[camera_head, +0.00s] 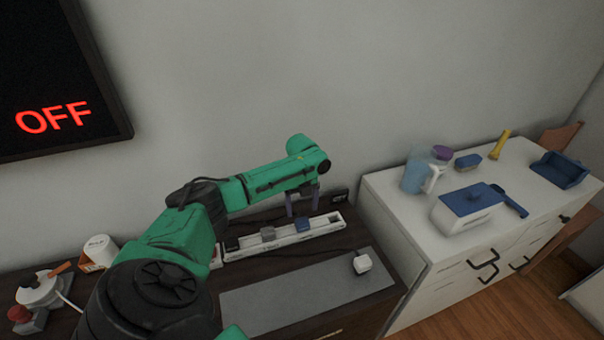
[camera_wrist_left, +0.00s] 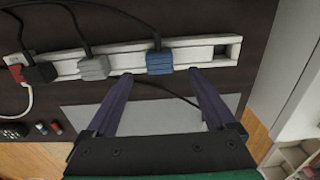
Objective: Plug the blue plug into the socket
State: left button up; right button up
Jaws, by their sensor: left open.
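The blue plug (camera_head: 303,225) sits on the white power strip (camera_head: 333,217) on the dark desk, with its cable leading away. In the left wrist view the blue plug (camera_wrist_left: 160,63) lies just beyond the fingertips, centred between them. An empty dark socket opening (camera_wrist_left: 226,50) shows at the strip's right end. My left gripper (camera_head: 303,211) is open over the strip by the blue plug; in the wrist view its fingers (camera_wrist_left: 161,74) stand apart on either side, holding nothing. How deep the plug sits cannot be seen. My right gripper is not in view.
A grey plug (camera_wrist_left: 93,68), a black plug (camera_wrist_left: 40,73) and a red plug (camera_wrist_left: 14,72) sit to the left along the strip. A grey mat (camera_head: 280,300) bears a white corded block (camera_head: 362,263). A white cabinet (camera_head: 405,240) stands right. The wall sign (camera_head: 53,118) reads OFF.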

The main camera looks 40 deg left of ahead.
aim_at(302, 220)
pick_arm(q)
notch_tip(302, 220, up, 10)
jog(key=b, duration=0.1)
jog(key=shift+f, duration=0.25)
